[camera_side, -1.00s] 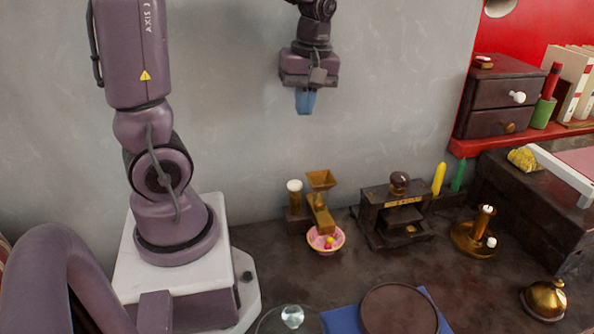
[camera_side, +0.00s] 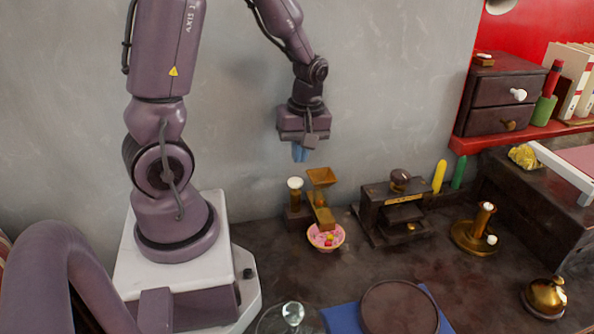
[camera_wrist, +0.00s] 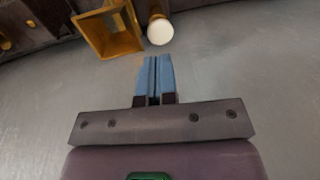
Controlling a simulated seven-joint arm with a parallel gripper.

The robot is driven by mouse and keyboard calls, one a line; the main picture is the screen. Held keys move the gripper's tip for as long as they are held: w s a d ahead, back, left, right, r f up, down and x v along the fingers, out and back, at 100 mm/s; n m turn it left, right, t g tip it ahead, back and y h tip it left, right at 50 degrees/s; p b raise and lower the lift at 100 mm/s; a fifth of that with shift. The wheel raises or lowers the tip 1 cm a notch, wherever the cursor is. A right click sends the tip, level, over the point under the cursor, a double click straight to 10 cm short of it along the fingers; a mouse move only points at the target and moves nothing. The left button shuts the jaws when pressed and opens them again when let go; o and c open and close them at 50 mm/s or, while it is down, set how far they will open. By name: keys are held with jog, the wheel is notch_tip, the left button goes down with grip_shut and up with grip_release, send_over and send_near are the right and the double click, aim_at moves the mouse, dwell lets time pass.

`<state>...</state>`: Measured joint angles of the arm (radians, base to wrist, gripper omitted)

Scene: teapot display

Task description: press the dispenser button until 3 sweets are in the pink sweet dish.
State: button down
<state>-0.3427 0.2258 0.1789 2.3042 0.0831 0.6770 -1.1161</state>
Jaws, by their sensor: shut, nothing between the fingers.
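My gripper (camera_side: 300,158) is shut and empty, its blue fingers pointing down above the dispenser button (camera_side: 295,183) with a gap between them. The button is a round white cap on a dark post. In the wrist view the blue fingertips (camera_wrist: 155,60) lie close together, just short of the white button (camera_wrist: 160,31) in the picture. The brass dispenser hopper (camera_side: 321,177) stands right of the button, its chute leading down to the pink sweet dish (camera_side: 312,243). Small yellow and red sweets (camera_side: 329,239) show in the dish; they are too small to count surely.
A dark wooden stand (camera_side: 395,212) with a rounded knob is right of the dispenser. Farther right are a brass candle holder (camera_side: 474,236), a brass bell (camera_side: 546,298) and a drawer box (camera_side: 497,95). A dark round plate (camera_side: 400,308) lies on blue cloth in front.

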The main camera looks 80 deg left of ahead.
aim_at(296, 181)
jog(key=shift+s+a+f, duration=0.1)
jog(key=shift+s+f, duration=0.05)
jog(key=shift+f, duration=1.1)
jog(key=shift+s+f, duration=0.1)
jog(key=shift+f, duration=1.15)
jog(key=shift+f, duration=1.05)
notch_tip(296, 181, up, 14)
jog(key=w, duration=0.1)
jog(key=shift+w+d+r, duration=0.2)
jog(key=shift+w+d, duration=0.05)
jog(key=shift+d, duration=0.05)
